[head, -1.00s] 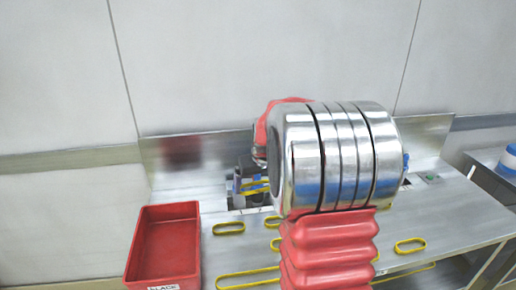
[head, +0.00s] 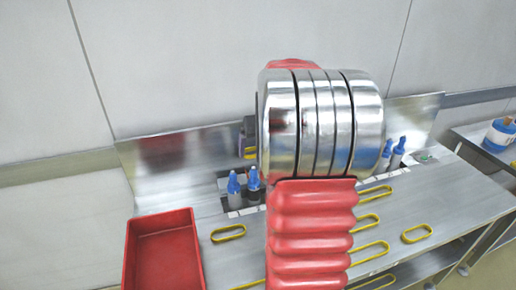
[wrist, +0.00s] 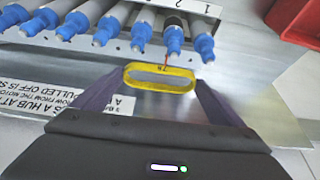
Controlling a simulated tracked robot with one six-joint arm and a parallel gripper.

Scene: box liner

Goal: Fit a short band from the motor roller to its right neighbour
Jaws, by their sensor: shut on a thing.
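My gripper (wrist: 162,92) is shut on a short yellow band (wrist: 160,89), held level between its purple fingers. In the head view the band (head: 250,153) shows beside my arm, above the rollers, with most of my gripper hidden. The motor roller (wrist: 175,22), with a dark body and blue collar, is just beyond the band in the wrist view. It also shows in the head view (head: 254,178). Its right neighbour by the head view, a grey roller (wrist: 143,16), is left of it in the wrist view and hidden behind my arm in the head view. The band is around neither roller.
More blue-tipped rollers (wrist: 74,26) stand in the row. Several loose yellow bands (head: 228,233) lie on the steel bench (head: 215,262). A red bin (head: 165,250) stands at the bench's left. A metal backboard (head: 190,170) rises behind.

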